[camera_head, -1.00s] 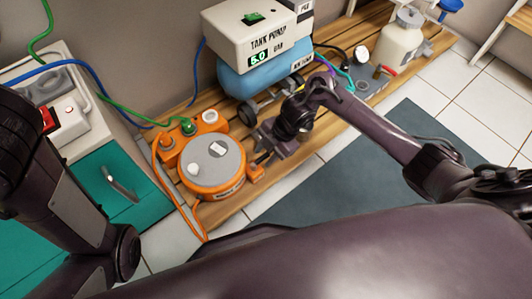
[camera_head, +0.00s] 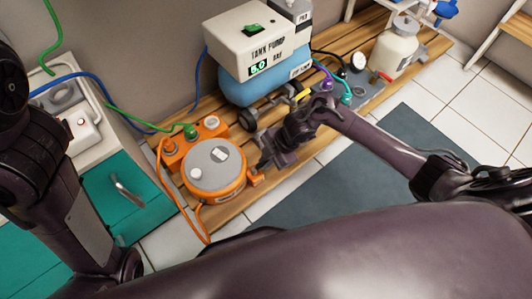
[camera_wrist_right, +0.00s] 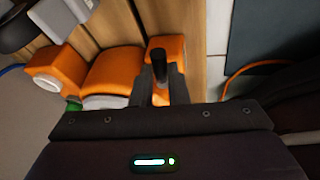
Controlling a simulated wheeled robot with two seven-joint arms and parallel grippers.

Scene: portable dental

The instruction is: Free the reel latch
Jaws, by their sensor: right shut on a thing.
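The reel (camera_head: 213,168) is a round orange drum with a grey top, lying on the wooden slats. An orange latch block (camera_head: 256,177) sticks out from its right side. In the right wrist view, this orange block (camera_wrist_right: 172,44) carries a short black pin (camera_wrist_right: 158,62). My right gripper (camera_head: 264,163) is at the latch, and its fingers (camera_wrist_right: 162,84) are shut on the black pin from both sides. The fingers partly hide the pin and block. My left arm shows at the left edge, but its gripper is out of view.
The tank pump (camera_head: 263,45) on its blue tank stands behind my right wrist. A white bottle (camera_head: 397,48) and a gauge (camera_head: 358,62) are further right. An orange hose (camera_head: 183,205) loops at the reel's left. A teal cabinet (camera_head: 120,195) stands left; a dark mat (camera_head: 340,190) lies in front.

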